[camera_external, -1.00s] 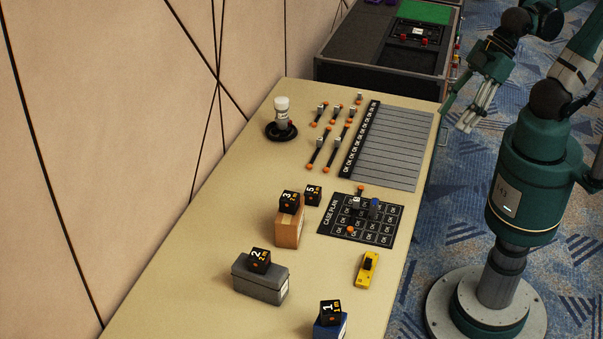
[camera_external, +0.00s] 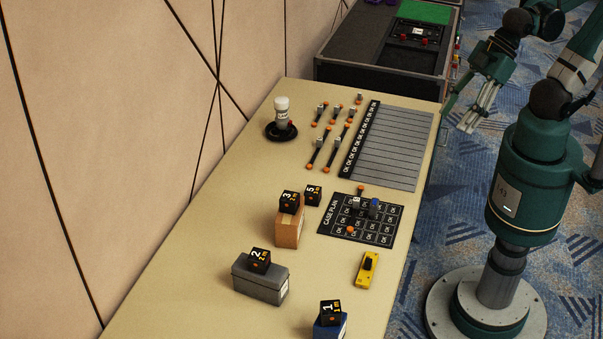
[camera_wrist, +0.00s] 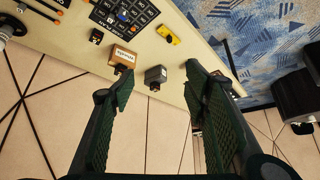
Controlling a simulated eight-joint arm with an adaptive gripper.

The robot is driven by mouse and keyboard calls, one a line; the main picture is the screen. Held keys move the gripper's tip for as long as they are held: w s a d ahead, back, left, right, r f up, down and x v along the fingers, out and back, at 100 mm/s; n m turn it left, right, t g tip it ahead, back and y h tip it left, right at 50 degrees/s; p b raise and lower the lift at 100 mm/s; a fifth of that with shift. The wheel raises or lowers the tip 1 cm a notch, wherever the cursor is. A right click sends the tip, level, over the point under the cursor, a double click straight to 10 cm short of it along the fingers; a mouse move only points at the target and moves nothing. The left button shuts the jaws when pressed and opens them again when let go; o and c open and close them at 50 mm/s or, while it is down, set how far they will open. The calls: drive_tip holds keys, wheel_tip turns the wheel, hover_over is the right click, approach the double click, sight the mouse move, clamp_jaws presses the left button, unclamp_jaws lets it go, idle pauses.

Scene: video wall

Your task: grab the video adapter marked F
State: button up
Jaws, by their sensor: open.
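Several small grey adapters with black leads and orange ends (camera_external: 317,142) lie in rows on the table beside a striped grey panel (camera_external: 385,145). A grey piece (camera_external: 356,203) and a blue piece (camera_external: 375,208) are on the black case plan mat (camera_external: 385,236), with orange ends nearby. I cannot read a letter F on any of them. My gripper (camera_external: 468,119) is open and empty, off the table's right edge at the far end. In the wrist view my gripper (camera_wrist: 160,83) has its fingers wide apart, with nothing held between them.
Black numbered cubes sit on a brown box (camera_external: 289,228), a grey box (camera_external: 260,284) and a blue box (camera_external: 331,328). Cube 5 (camera_external: 313,195) is on the table. A yellow tool (camera_external: 367,270) lies near the right edge. A white-topped cylinder (camera_external: 282,112) stands by the wall. A black case (camera_external: 385,55) is behind.

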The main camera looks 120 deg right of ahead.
idle(0.4)
drive_tip(key=c, duration=0.5)
drive_tip(key=shift+o, duration=0.2)
drive_tip(key=shift+w, duration=0.1)
drive_tip(key=n+g+b, duration=0.5)
drive_tip(key=n+g, duration=0.2)
drive_tip(key=n, duration=0.2)
hover_over(375, 202)
drive_tip(key=f, duration=2.7)
drive_tip(key=shift+a+f, duration=0.2)
drive_tip(key=shift+f, duration=0.15)
drive_tip(key=shift+d+f, duration=0.15)
drive_tip(key=shift+f, duration=0.3)
drive_tip(key=shift+f+b, duration=0.45)
drive_tip(key=shift+f, duration=0.85)
